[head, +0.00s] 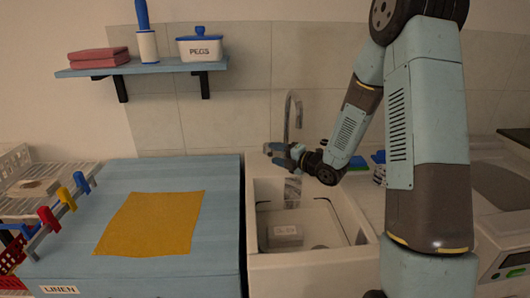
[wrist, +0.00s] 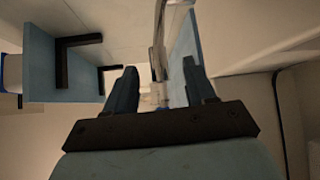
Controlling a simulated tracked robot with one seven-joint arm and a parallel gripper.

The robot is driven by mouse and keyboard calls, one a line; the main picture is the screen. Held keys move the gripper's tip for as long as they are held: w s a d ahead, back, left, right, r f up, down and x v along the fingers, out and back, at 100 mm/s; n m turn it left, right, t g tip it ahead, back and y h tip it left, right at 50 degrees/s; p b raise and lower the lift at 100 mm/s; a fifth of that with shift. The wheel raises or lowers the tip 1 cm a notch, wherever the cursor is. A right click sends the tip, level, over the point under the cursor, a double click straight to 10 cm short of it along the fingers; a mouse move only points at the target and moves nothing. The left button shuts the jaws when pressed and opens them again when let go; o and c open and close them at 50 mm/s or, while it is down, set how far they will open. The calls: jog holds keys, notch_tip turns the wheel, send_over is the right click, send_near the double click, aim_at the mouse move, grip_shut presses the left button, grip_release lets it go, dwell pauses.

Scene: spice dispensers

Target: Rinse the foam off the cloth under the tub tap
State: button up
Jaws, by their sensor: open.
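A mustard-yellow cloth (head: 151,223) lies spread flat on the blue top of the linen chest; I see no foam on it. The white tub (head: 360,255) stands right of the chest, with the curved metal tap (head: 291,105) rising behind it. A shiny patch shows below the tap; I cannot tell whether it is running water. My gripper (head: 278,151) is open and empty, beside the tap and above the tub's back part. In the wrist view my gripper (wrist: 160,92) has its fingers apart, with the tap (wrist: 158,45) showing between them.
A pale block (head: 285,235) with lettering lies in the tub. Coloured pegs (head: 66,198) sit on a rail at the chest's left edge.

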jog(key=shift+x, duration=2.75)
grip_shut()
